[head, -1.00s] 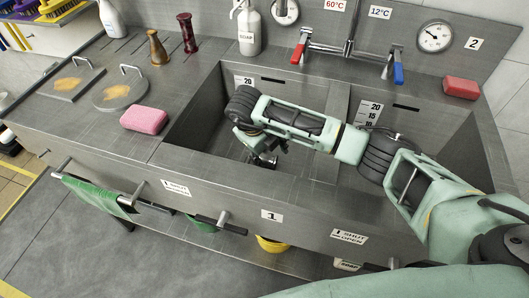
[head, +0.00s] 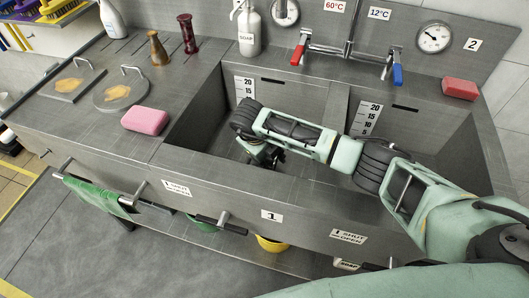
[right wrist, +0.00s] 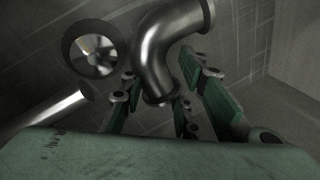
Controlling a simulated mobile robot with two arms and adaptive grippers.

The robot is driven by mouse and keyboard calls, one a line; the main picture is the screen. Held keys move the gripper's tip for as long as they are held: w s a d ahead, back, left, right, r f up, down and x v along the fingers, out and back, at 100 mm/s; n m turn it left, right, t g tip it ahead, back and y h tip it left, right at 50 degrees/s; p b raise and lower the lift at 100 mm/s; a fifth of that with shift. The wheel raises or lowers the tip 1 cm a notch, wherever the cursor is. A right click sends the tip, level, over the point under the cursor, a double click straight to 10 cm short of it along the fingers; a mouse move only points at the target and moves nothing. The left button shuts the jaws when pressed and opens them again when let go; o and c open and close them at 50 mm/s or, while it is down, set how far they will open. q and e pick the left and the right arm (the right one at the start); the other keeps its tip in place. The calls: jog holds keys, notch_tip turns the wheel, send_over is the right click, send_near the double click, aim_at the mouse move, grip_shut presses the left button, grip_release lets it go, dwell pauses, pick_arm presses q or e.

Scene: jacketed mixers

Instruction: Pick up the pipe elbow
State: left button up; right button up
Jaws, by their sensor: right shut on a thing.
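The pipe elbow (right wrist: 158,48) is a curved, shiny metal tube with a flanged end, seen in the right wrist view. My right gripper (right wrist: 158,88) has its green fingers on both sides of the elbow's near end and is shut on it. In the head view my right gripper (head: 262,157) reaches down into the left sink basin, and the elbow cannot be made out there behind the wrist and fingers. My left gripper is not in view.
In the right wrist view a round metal opening (right wrist: 94,50) and a straight metal tube (right wrist: 48,112) lie left of the elbow. The sink's front rim (head: 240,185) and the basin divider (head: 337,105) border the arm. A pink sponge (head: 145,120) lies on the counter.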

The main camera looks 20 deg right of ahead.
grip_shut()
